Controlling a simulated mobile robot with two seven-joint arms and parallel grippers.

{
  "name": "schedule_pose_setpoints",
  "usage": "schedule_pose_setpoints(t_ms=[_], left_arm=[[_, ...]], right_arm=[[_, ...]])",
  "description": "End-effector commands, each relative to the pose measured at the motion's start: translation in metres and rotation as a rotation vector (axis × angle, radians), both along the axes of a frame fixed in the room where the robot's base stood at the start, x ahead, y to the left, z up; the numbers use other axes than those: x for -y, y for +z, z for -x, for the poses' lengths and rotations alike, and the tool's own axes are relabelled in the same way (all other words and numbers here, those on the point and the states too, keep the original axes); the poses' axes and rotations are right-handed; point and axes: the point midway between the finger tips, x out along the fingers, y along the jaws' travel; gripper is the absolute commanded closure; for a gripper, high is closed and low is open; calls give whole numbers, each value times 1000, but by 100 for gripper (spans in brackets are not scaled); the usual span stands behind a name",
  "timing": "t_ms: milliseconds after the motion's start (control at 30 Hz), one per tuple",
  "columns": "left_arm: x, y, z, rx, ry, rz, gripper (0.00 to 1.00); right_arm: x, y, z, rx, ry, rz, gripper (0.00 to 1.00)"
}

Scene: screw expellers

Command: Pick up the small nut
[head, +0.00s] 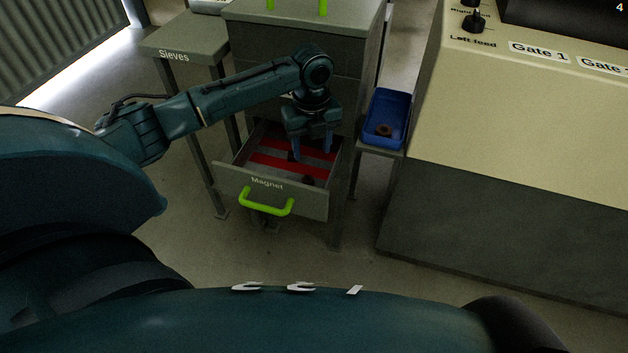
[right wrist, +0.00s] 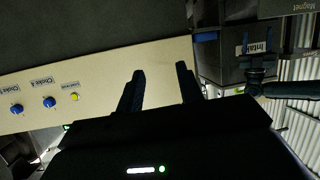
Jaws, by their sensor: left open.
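The Magnet drawer (head: 232,185) is pulled out in the head view, with red strips across its grey floor. A small dark piece (head: 308,180) lies in its front right part, perhaps a nut; its shape is too dim to tell. Another dark spot (head: 291,156) shows beside my left gripper's left finger. My left gripper (head: 312,155) points down into the drawer, fingers apart. I cannot tell whether anything is between them. My right gripper (right wrist: 160,70) shows in the right wrist view, fingers apart and empty, away from the drawer.
A blue bin (head: 398,112) right of the drawer holds a brown ring-like piece (head: 384,130). A green handle (head: 267,207) is on the drawer front. The Sieves stand (head: 165,43) is at left, and a large beige machine (head: 480,110) is at right.

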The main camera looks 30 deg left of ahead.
Motion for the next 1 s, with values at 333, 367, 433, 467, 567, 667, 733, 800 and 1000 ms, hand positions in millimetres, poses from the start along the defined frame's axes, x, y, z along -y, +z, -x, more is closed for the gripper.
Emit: schedule_pose_setpoints(t_ms=[333, 367, 433, 467, 567, 667, 733, 800, 1000], left_arm=[[0, -59, 0, 1, 1, 1, 49], [0, -60, 0, 1, 1, 1, 49], [-1, -63, 0, 1, 2, 0, 49], [-1, -66, 0, 1, 2, 0, 49], [-6, -80, 0, 1, 3, -1, 49], [-11, -96, -1, 1, 4, 0, 49], [-11, -105, 0, 1, 2, 1, 49], [-11, -111, 0, 2, 2, 1, 49], [-11, -113, 0, 2, 2, 0, 49]], right_arm=[[-4, -13, -6, 48, 19, 26, 64], [-4, -12, -6, 53, 20, 26, 64], [-4, -12, -6, 61, 19, 26, 64], [-4, -13, -7, 68, 19, 26, 64], [-5, -15, -9, 107, 21, 24, 64], [-7, -16, -11, 160, 25, 23, 64], [-8, -14, -12, 186, 28, 19, 64], [-9, -13, -13, 207, 30, 19, 64], [-9, -10, -13, 222, 32, 17, 64]])
